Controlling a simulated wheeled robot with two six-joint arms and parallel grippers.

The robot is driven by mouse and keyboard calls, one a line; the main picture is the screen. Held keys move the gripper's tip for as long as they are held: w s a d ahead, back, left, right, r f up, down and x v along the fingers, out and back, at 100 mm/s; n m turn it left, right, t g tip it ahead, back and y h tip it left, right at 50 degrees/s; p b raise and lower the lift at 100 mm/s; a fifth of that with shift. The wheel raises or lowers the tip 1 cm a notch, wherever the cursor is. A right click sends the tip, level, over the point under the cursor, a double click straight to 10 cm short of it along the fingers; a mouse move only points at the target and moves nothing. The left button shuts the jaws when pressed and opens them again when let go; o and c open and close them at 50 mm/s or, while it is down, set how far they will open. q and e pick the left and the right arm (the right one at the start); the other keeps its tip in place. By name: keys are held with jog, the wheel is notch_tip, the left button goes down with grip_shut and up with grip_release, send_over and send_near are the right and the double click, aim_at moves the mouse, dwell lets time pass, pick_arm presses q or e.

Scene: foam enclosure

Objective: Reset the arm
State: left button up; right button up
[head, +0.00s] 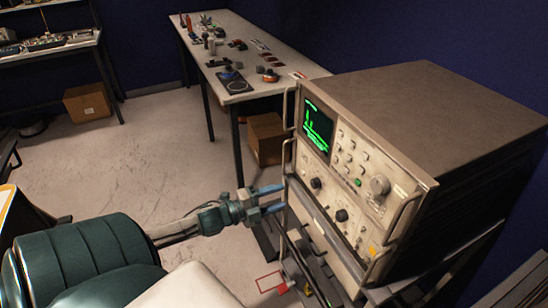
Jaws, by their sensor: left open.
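My left gripper (274,199) reaches in from the lower left on my green and grey arm. Its two bluish fingers are apart, with nothing seen between them. The fingertips are close to the left front edge of a beige oscilloscope (358,180); I cannot tell whether they touch it. The oscilloscope has a lit green screen, several knobs and metal handles on its front. My right gripper is not in the picture.
The oscilloscope stands on a dark-framed stand (323,262). A long workbench (222,62) with tools and small parts runs behind. Cardboard boxes sit under the benches (265,137) and (88,102). The floor at left centre (130,165) is clear.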

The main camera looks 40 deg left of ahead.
pick_arm(q)
jog(key=shift+s+a, duration=0.1)
dwell(0.6)
